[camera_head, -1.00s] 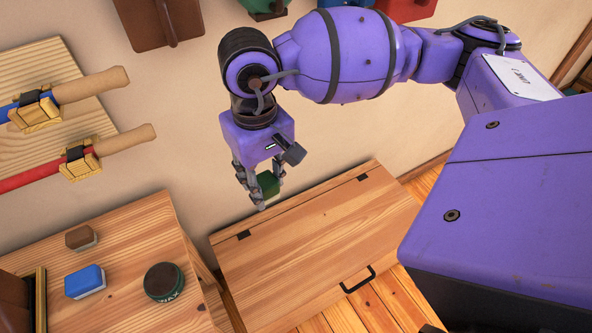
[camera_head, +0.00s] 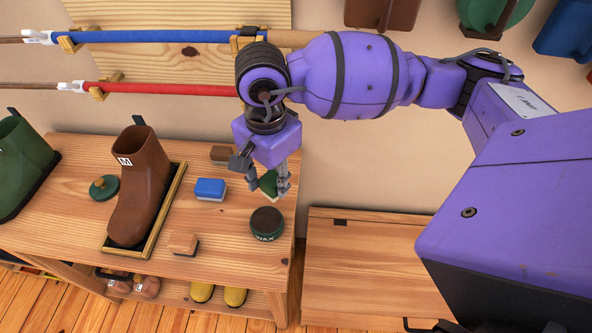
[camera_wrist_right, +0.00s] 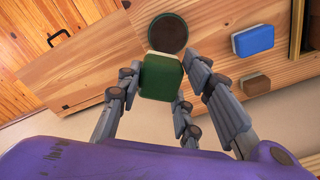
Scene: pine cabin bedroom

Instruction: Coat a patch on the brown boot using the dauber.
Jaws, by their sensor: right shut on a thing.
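The brown boot (camera_head: 143,190) stands upright on a dark tray with a gold rim (camera_head: 168,214) on the wooden bench, in the head view. My right gripper (camera_head: 268,187) points down over the bench's right end, to the right of the boot and well apart from it. It is shut on a green block, the dauber (camera_head: 267,183), which also shows between the fingers in the right wrist view (camera_wrist_right: 160,78). The dark round wax tin (camera_head: 267,223) stands open just below the dauber in the head view; it shows in the right wrist view (camera_wrist_right: 168,33). My left gripper is out of view.
A green lid (camera_head: 103,188) and a green boot (camera_head: 22,165) are left. A wooden chest (camera_head: 365,265) stands right of the bench.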

